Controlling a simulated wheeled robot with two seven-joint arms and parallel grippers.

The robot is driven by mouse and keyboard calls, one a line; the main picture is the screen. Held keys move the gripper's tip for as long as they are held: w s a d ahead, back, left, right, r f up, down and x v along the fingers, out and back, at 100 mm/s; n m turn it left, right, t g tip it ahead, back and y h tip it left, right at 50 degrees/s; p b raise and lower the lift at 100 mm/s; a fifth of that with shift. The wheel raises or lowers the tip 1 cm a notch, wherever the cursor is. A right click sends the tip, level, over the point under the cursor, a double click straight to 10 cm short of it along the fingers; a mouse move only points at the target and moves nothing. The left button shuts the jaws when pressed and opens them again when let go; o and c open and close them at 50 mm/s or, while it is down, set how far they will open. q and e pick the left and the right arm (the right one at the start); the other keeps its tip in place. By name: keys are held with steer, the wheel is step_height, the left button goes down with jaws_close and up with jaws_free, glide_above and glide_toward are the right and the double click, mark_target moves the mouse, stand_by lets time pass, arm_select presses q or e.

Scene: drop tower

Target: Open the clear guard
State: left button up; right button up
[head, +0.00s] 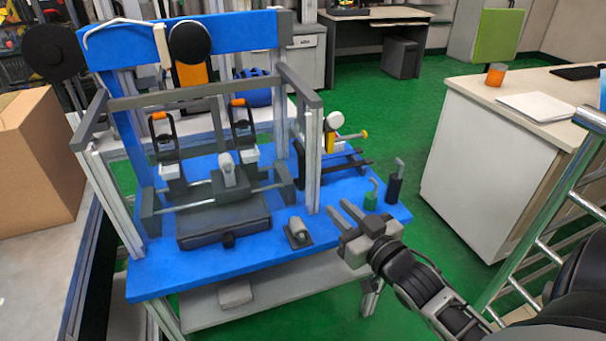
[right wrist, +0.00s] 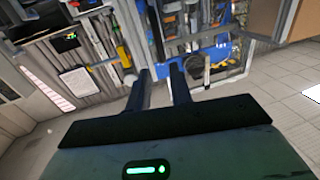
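The drop tower stands on a blue base (head: 160,272), with a blue crossbeam (head: 240,32) at its top. A grey-framed guard (head: 180,98) has a top bar across the tower's front and side bars running down. Its clear panel is too transparent to make out for sure. My right gripper (head: 336,205) is to the right of the guard, above the base's right front part, and touches nothing visible. Its two fingers stand apart with nothing between them. The fingers also show in the right wrist view (right wrist: 160,72). My left gripper is not in view.
Inside the tower are two orange-topped clamps (head: 162,130) and a dark tray (head: 225,222). A small grey block (head: 299,232) sits at the base's front. Green (head: 371,195) and black (head: 394,186) handled pegs stand at the right. A cardboard box (head: 40,160) is at left.

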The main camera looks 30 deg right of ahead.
mark_target(304, 171)
steer(key=w, duration=1)
steer(key=w+d, duration=0.1)
steer(key=w, duration=0.4)
steer(key=shift+w+r, duration=0.15)
steer(key=shift+w, duration=0.25)
steer(key=shift+a, duration=0.1)
jaws_close()
